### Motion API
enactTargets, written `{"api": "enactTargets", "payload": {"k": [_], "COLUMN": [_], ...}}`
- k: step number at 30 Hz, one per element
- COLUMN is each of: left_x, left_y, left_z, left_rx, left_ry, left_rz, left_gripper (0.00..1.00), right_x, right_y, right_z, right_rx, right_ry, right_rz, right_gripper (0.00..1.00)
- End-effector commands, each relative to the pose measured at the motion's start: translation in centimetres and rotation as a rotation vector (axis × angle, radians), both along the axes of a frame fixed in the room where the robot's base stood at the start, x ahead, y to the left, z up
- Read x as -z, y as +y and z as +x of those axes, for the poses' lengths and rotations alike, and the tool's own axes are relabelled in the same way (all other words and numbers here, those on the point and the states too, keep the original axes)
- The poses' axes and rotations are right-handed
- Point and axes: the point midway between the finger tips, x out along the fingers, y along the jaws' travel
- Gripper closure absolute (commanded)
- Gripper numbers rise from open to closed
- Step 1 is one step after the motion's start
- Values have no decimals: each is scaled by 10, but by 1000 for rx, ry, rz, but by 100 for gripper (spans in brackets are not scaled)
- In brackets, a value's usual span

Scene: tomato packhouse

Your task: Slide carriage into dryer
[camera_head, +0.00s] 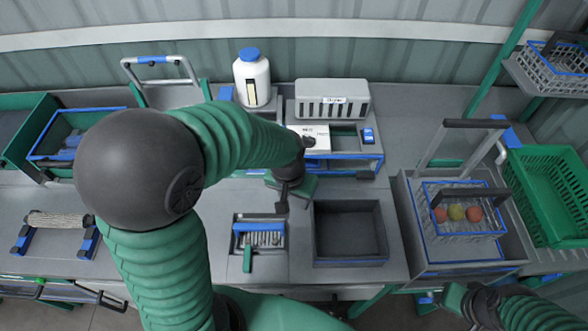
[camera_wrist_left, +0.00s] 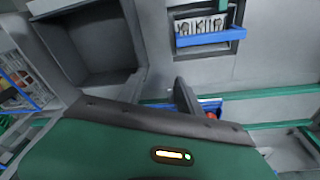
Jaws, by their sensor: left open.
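A light grey slotted housing (camera_head: 332,99) with a small label, which looks like the dryer, stands at the back of the bench. In front of it is a blue-edged low frame (camera_head: 345,156) with a white box (camera_head: 313,138) on it; I cannot tell for sure whether this is the carriage. My left gripper (camera_head: 283,198) is open and empty, pointing down over the bench in front of that frame. In the left wrist view one dark finger (camera_wrist_left: 186,97) shows above the green gripper body. My right gripper (camera_head: 458,298) is low at the right, its jaws unclear.
A grey open bin (camera_head: 350,236) is empty. Left of it is a recessed rack with a blue bar (camera_head: 259,227). A blue-capped white bottle (camera_head: 252,80) stands behind. A wire basket (camera_head: 466,234) with tomatoes sits right, beside a green crate (camera_head: 553,195). My left arm hides the bench's left middle.

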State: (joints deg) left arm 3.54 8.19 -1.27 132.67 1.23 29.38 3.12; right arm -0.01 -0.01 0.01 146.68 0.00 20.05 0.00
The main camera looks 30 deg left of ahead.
Motion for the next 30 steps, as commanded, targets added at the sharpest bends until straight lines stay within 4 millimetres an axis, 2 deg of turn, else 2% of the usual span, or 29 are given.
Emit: {"api": "enactTargets", "payload": {"k": [1, 5, 12, 17, 20, 23, 30], "left_x": [-11, -30, -66, -71, -61, -41, 21], "left_y": [6, 24, 74, 91, 92, 91, 91], "left_z": [11, 42, 96, 108, 107, 106, 107], "left_rx": [-30, -123, -329, -396, -398, -396, -395], "left_ry": [11, 52, 140, 169, 171, 174, 173], "left_rz": [-3, -12, -34, -41, -42, -42, -41], "left_gripper": [58, 58, 58, 58, 58, 58, 58], "right_x": [-10, -26, -58, -63, -63, -67, -80], "right_y": [0, 0, 0, 0, 0, 0, 0], "right_z": [0, 0, 0, 0, 0, 0, 0], "right_rx": [0, 0, 0, 0, 0, 0, 0], "right_ry": [0, 0, 0, 0, 0, 0, 0], "right_rz": [0, 0, 0, 0, 0, 0, 0], "right_gripper": [64, 64, 64, 64, 64, 64, 64]}}
